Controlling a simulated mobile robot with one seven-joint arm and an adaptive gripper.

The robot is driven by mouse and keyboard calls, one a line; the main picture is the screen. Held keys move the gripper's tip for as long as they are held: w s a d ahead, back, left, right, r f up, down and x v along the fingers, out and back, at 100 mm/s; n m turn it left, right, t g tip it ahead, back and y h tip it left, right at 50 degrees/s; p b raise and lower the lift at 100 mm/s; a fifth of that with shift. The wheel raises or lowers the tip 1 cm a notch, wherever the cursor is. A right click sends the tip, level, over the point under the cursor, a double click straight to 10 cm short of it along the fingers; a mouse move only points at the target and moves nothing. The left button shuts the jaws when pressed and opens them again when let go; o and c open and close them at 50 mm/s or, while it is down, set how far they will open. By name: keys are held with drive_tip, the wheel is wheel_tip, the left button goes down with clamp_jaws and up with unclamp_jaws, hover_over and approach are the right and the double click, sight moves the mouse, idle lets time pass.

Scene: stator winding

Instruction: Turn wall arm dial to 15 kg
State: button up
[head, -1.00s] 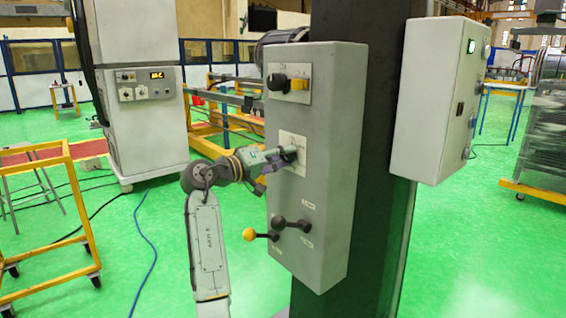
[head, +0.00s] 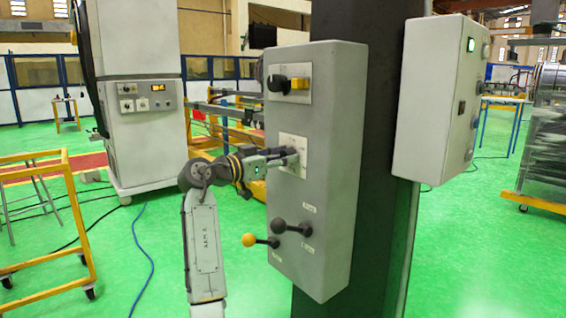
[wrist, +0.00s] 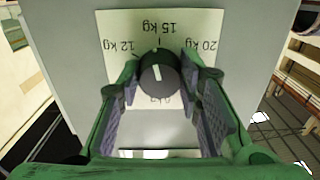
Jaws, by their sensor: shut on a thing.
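The wall arm dial (wrist: 157,72) is a dark round knob with a white pointer line, on a white plate (wrist: 120,24). In the wrist view the plate's text is upside down: 15 kg at the top, 12 kg at left, 20 kg at right, and a partly hidden mark below. The pointer line points up, close to the 15 kg tick. My gripper (wrist: 160,80) has one finger on each side of the knob and is shut on it. In the head view my gripper (head: 291,158) meets the plate (head: 302,143) and hides the dial.
A second box (head: 430,100) is at right. A yellow cart (head: 70,215) stands at left on the green floor.

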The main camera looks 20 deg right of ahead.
drive_tip(key=shift+m+b, duration=0.3)
drive_tip(key=shift+m, duration=0.8)
drive_tip(key=o, duration=1.1)
drive_tip(key=shift+o, duration=0.2)
drive_tip(key=shift+a, duration=0.1)
drive_tip(key=v, duration=1.1)
drive_tip(key=shift+s+a, duration=0.15)
drive_tip(key=shift+a, duration=0.25)
